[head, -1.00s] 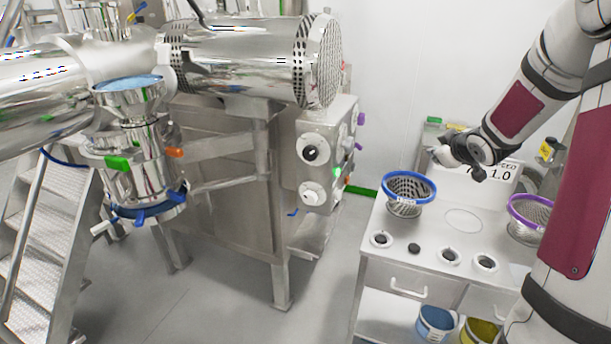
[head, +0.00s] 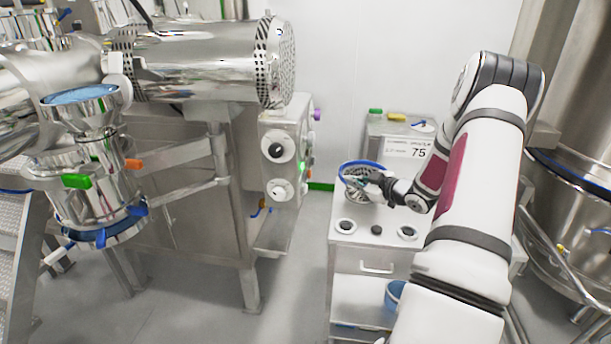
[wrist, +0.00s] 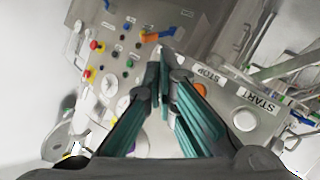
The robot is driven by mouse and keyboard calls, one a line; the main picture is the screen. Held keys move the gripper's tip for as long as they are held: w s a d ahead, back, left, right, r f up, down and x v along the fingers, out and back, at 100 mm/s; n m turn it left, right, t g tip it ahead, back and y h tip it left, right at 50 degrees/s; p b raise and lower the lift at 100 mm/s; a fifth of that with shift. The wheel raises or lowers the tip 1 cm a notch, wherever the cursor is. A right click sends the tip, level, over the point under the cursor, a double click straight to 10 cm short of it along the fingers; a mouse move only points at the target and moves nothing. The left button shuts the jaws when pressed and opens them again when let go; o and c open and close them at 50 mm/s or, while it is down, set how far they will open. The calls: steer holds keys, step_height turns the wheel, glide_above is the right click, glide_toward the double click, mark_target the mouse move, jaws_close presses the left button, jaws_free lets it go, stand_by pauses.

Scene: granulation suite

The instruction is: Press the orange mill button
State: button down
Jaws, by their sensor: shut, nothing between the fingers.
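In the wrist view an orange round button (wrist: 200,89) sits on a pale metal panel, close to the STOP label (wrist: 208,74). My gripper (wrist: 163,63) is shut and empty; its teal-lined fingers meet left of and slightly above the orange button in the picture. The gap to the panel is unclear. An orange part (head: 134,164) and a green part (head: 76,181) show on the steel hopper unit at left. The panel's button face is not clear in the head view.
A START label (wrist: 257,101) and a white disc (wrist: 244,119) lie right of the orange button.

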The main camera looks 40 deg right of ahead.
mark_target(309, 174)
steer(key=w+a+b, duration=0.3)
steer(key=w+a, duration=0.2)
steer(key=w, duration=0.1)
steer(key=shift+w+a, duration=0.35)
stand_by(0.3)
steer(key=shift+w+a, duration=0.1)
steer(key=shift+w, duration=0.05)
stand_by(1.3)
steer(key=shift+w+a, duration=0.5)
steer(key=shift+w, duration=0.1)
stand_by(0.9)
steer(key=shift+s+d+p, duration=0.45)
steer(key=shift+s+d, duration=0.15)
steer(key=shift+s, duration=0.15)
